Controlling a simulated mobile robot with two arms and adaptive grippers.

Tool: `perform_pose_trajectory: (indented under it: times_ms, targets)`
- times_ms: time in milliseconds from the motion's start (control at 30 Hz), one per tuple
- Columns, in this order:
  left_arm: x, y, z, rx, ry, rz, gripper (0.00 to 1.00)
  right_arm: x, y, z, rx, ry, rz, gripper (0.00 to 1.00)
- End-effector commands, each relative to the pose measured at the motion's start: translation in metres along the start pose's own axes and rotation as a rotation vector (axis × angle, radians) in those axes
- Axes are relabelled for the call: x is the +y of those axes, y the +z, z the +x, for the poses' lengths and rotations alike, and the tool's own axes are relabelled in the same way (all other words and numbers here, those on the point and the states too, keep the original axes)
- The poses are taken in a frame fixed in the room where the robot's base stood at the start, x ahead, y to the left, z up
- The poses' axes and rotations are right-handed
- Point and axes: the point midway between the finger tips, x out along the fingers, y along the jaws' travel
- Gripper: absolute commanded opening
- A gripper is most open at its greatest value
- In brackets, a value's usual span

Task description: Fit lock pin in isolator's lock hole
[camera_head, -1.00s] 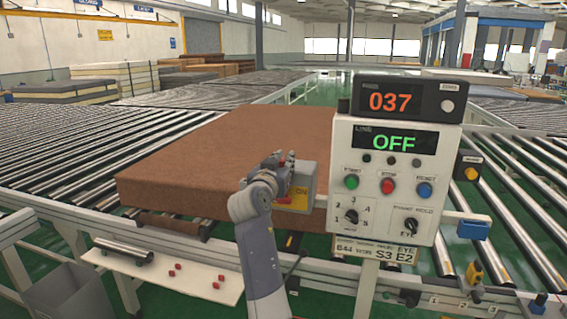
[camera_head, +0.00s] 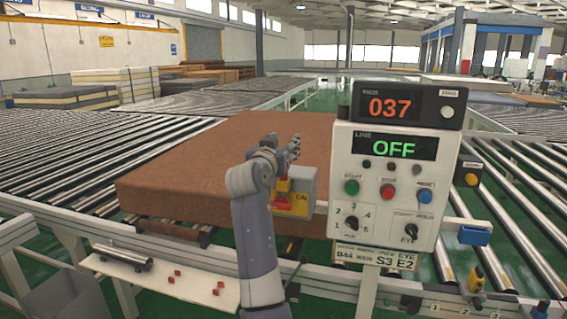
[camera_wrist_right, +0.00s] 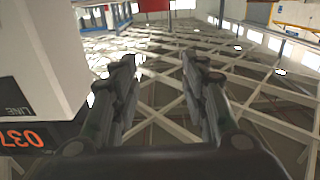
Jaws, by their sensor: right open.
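The isolator (camera_head: 306,184) is a grey box with a yellow face marked ON, left of the control panel. A red handle (camera_head: 285,207) shows low on its face, partly behind my arm. My right gripper (camera_head: 289,149) is above the isolator's top left, apart from its face. In the right wrist view the gripper (camera_wrist_right: 168,80) is open and empty, its fingers pointing up toward the roof. I cannot make out the lock hole, and I cannot pick out the lock pin for certain. My left gripper is not in view.
The control panel (camera_head: 392,222) reads OFF and stands close right of my arm. A brown mattress (camera_head: 220,150) lies on the rollers behind. A yellow-and-dark item (camera_head: 475,276) is on the right front rail. A white shelf (camera_head: 190,285) with several red bits is lower left.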

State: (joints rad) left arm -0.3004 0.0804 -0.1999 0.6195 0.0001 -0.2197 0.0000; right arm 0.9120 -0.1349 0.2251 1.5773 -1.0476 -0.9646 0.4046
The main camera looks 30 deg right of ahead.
Motion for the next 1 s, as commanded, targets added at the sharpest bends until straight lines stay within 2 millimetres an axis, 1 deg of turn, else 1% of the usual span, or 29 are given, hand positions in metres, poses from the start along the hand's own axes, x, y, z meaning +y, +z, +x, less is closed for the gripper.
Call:
perform_pose_trajectory:
  times_ms: [33,100,267,867,1000]
  targets:
    - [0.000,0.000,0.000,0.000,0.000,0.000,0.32,0.000,-0.010,0.000,0.001,0.000,0.002,0.41]
    - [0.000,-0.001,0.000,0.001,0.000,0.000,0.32,0.000,-0.019,0.000,0.000,0.001,0.002,0.41]
    - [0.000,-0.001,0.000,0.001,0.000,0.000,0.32,0.000,-0.031,0.000,-0.001,0.001,0.000,0.41]
    - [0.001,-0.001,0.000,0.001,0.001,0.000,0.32,0.000,-0.032,0.000,-0.001,0.001,-0.001,0.41]
    - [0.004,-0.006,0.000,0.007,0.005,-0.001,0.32,0.000,-0.032,0.000,-0.001,0.000,-0.001,0.41]
